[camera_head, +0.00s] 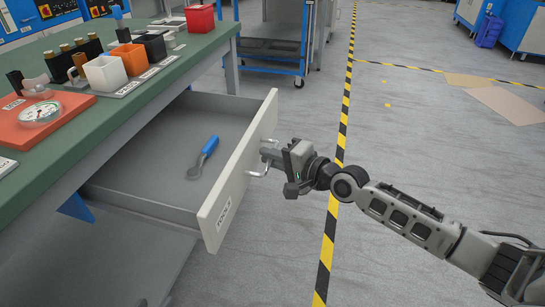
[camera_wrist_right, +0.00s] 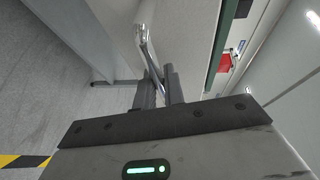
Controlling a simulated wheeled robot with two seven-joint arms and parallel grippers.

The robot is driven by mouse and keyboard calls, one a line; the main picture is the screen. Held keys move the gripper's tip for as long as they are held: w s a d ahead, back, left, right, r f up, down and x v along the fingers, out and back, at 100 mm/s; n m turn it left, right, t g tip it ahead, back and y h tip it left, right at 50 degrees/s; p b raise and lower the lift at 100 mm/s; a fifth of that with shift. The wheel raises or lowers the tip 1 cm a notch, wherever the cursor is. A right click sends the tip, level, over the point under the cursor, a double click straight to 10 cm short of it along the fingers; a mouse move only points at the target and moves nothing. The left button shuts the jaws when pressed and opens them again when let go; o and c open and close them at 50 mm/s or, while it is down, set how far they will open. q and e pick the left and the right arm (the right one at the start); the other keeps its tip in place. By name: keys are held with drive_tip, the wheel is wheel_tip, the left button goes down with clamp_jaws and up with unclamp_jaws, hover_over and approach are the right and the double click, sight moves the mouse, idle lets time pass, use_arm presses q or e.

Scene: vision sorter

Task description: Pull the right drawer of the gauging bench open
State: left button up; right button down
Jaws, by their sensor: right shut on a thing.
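The right drawer (camera_head: 242,166) of the gauging bench (camera_head: 160,78) stands well open, its pale front marked with a "TOOLS" label. A blue-handled tool (camera_head: 208,148) lies on the grey drawer floor. My right gripper (camera_head: 266,158) is at the outside of the drawer front, shut on the metal bar handle (camera_head: 258,172). In the right wrist view the handle (camera_wrist_right: 144,38) runs down between the two dark fingers (camera_wrist_right: 160,88). The left gripper is not in view.
The green bench top carries an orange plate with a dial gauge (camera_head: 40,113), a white bin (camera_head: 104,74), an orange bin (camera_head: 130,58), a dark bin (camera_head: 151,46) and a red box (camera_head: 200,18). A blue cart (camera_head: 270,48) stands behind. Open floor with yellow-black tape (camera_head: 341,135) lies to the right.

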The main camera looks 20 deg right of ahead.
drive_tip(key=c, duration=1.5)
unclamp_jaws()
drive_tip(key=shift+s, duration=0.1)
